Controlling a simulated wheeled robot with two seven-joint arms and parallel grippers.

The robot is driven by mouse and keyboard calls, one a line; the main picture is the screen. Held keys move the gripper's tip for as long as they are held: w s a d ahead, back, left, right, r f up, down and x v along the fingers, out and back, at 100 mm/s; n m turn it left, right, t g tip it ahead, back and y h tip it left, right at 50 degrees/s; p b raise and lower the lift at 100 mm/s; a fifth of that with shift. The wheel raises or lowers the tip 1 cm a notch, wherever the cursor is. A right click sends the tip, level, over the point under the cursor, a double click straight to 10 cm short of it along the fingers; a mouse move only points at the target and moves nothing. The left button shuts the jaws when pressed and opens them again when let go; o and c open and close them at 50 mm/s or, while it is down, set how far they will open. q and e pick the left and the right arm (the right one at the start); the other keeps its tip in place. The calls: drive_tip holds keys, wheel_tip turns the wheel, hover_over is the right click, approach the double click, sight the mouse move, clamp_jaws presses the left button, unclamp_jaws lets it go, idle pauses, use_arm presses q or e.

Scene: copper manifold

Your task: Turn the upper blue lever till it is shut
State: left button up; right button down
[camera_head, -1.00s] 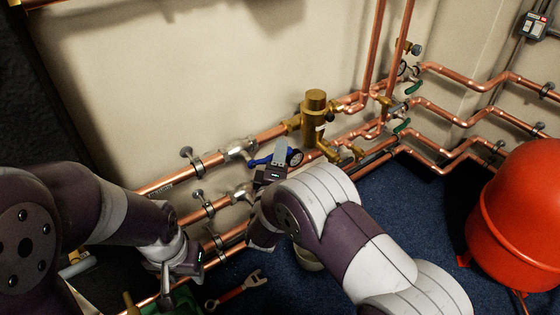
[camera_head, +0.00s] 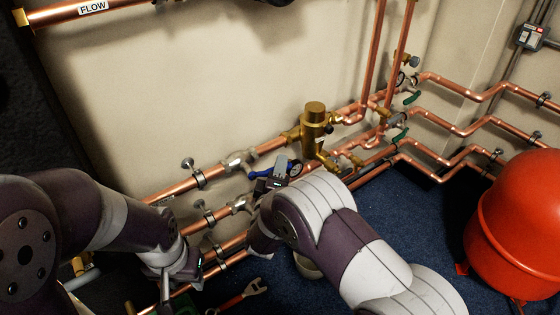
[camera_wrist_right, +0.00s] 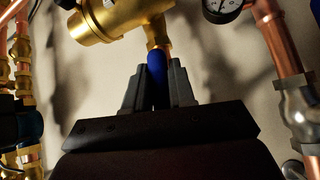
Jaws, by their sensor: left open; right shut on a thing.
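The upper blue lever (camera_head: 257,174) shows in the head view beside the silver valve (camera_head: 240,159) on the upper copper pipe. My right gripper (camera_head: 280,166) is at the lever, partly covering it. In the right wrist view, the two dark fingers of my right gripper (camera_wrist_right: 158,88) are shut on the blue lever (camera_wrist_right: 157,66), whose end lies between them. The exact lever angle is hard to tell. My left gripper (camera_head: 186,272) is open, low at the left and away from the lever.
A round gauge (camera_head: 297,168) is close to the right gripper, and it also shows in the wrist view (camera_wrist_right: 222,7). A brass cylinder (camera_head: 314,120) stands to the right. Lower copper pipes (camera_head: 196,221) run beneath. A red tank (camera_head: 525,225) stands at the right; a wrench (camera_head: 248,291) lies low.

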drive_tip(key=f+m+g+y+p, duration=0.1)
drive_tip(key=g+p, duration=0.1)
drive_tip(key=p, duration=0.1)
drive_tip(key=s+a+f+m+g+p, duration=0.1)
drive_tip(key=f+m+g+p, duration=0.1)
drive_tip(key=p, duration=0.2)
drive_tip(key=a+f+m+g+y+p, duration=0.1)
drive_tip(key=m+g+p, duration=0.1)
drive_tip(key=p, duration=0.2)
drive_tip(key=shift+s+f+y, duration=0.2)
drive_tip(key=shift+s+y, duration=0.1)
drive_tip(key=shift+s+a+f+m+g+y+p, duration=0.3)
drive_tip(key=shift+a+f+m+g+y+p, duration=0.15)
drive_tip(key=shift+m+p, duration=0.2)
drive_tip(key=shift+s+a+f+m+g+y, duration=0.3)
drive_tip(key=shift+a+g+y, duration=0.1)
drive_tip(key=shift+g, duration=0.15)
drive_tip(key=shift+s+a+f+m+g+y, duration=0.2)
drive_tip(key=shift+s+a+m+g+y, duration=0.3)
drive_tip(key=shift+a+g+y, duration=0.2)
drive_tip(key=shift+s+a+f+m+g+y, duration=0.15)
drive_tip(key=shift+s+a+m+g+y, duration=0.25)
drive_tip(key=shift+g+y, duration=0.3)
drive_tip(key=shift+a, duration=0.15)
drive_tip(key=c, duration=1.1)
unclamp_jaws()
drive_tip(key=shift+o, duration=0.2)
drive_tip(key=shift+a, duration=0.1)
